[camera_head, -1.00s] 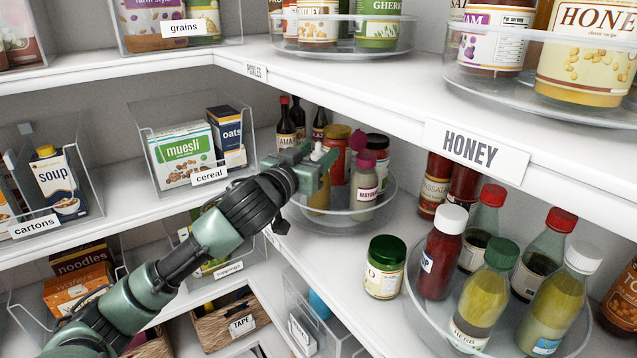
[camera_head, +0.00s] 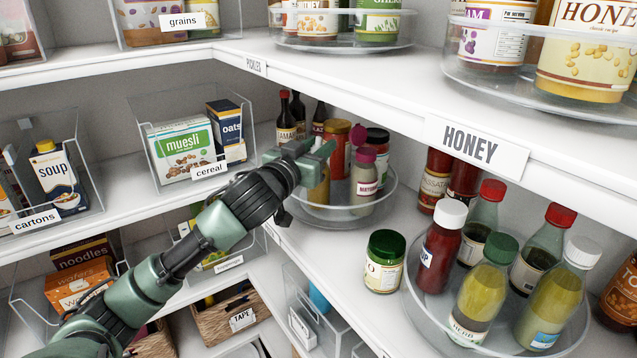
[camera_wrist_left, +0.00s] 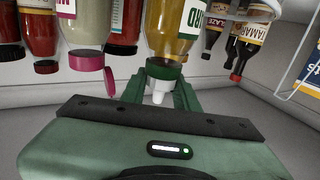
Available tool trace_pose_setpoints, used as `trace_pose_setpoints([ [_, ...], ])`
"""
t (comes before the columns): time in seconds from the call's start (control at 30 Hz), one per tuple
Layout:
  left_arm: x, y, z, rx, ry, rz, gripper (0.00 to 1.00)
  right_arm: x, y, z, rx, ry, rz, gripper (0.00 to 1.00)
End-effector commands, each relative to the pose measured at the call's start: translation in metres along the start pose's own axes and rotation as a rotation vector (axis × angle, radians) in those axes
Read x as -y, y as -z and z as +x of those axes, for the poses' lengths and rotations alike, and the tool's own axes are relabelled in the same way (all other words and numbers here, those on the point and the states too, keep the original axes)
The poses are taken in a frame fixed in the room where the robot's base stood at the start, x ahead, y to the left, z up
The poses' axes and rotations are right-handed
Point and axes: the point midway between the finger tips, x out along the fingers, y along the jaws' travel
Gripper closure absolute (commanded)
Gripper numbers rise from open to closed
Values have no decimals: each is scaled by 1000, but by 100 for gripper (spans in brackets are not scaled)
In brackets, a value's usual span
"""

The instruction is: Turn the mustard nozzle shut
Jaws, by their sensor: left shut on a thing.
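The mustard bottle (camera_head: 318,194), yellow, stands upright on the clear turntable (camera_head: 345,214) on the middle shelf, partly behind my left gripper (camera_head: 312,158). The left wrist view shows the mustard bottle (camera_wrist_left: 168,30) upside down in the picture, with a dark green cap and a white nozzle (camera_wrist_left: 159,92). My left gripper (camera_wrist_left: 160,97) is shut on the nozzle, one finger on each side. My right gripper is not in view.
A mayonnaise bottle (camera_head: 363,184) with its pink lid open stands close to the right of the mustard. Several jars and dark bottles crowd behind it. A green-lidded jar (camera_head: 385,262) stands in front on the shelf. The upper shelf edge (camera_head: 360,107) is above.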

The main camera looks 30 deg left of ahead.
Motion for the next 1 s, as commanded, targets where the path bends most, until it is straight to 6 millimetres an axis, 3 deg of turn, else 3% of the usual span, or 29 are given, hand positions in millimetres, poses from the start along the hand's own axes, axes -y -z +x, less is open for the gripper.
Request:
trace_pose_setpoints([
  [0.27, 1, -1, 0, 4, -13, 2, 83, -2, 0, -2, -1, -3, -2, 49],
  [0.6, 0, -1, 0, 4, -161, 1, 83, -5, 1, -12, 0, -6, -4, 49],
  [1.0, 0, 0, 0, 4, -180, 0, 83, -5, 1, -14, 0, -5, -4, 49],
])
